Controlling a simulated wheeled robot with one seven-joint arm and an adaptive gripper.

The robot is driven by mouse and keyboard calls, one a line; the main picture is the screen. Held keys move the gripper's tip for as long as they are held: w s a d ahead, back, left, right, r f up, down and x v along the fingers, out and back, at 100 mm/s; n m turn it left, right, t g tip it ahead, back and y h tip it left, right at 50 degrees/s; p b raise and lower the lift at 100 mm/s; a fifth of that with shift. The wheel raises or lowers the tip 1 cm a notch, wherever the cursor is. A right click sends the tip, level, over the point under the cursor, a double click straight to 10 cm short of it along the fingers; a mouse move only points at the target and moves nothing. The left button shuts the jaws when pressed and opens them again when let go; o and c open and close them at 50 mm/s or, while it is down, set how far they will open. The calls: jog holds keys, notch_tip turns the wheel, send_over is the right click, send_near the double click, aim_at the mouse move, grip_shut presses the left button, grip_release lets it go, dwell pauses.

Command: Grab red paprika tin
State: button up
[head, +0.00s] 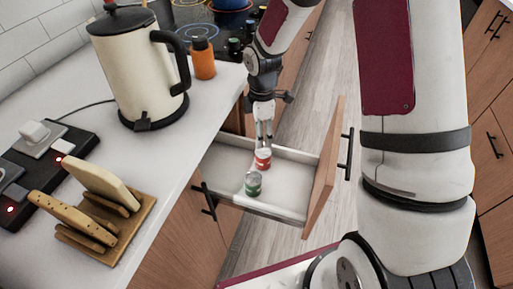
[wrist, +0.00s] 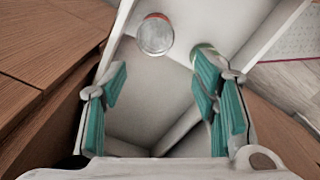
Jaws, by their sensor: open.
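The red tin (head: 263,160) stands in the open drawer, with a pale lid and a red side; its label cannot be read. In the wrist view the red-rimmed tin (wrist: 155,36) is near the top, beyond the fingertips and between their lines. My gripper (head: 264,139) points down into the drawer, just above or behind the red tin; the exact gap is unclear. In the wrist view my gripper (wrist: 160,85) is open, its teal pads wide apart with nothing between them.
A green tin (head: 253,184) stands close to the red one; in the wrist view my right finger partly hides it. The drawer's front panel (head: 326,168) and side walls surround both tins. The counter holds a kettle (head: 137,70), an orange bottle (head: 203,61) and a wooden rack (head: 105,228).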

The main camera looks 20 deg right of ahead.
aim_at(260, 153)
jog(key=shift+w+f, duration=0.15)
jog(key=shift+f, duration=0.3)
notch_tip(260, 153, down, 8)
jog(key=shift+f+b, duration=0.1)
jog(key=shift+b, duration=0.6)
jog(key=shift+w+d+f+b, duration=0.1)
jog(key=shift+d+f+b, duration=0.1)
jog(key=shift+f, duration=0.7)
jog(key=shift+d+f+b, duration=0.15)
jog(key=shift+f, duration=0.7)
jog(key=shift+w+d+f+b, duration=0.1)
jog(key=shift+d+f+b, duration=0.1)
jog(key=shift+f, duration=0.7)
jog(key=c, duration=1)
jog(key=shift+o, duration=0.2)
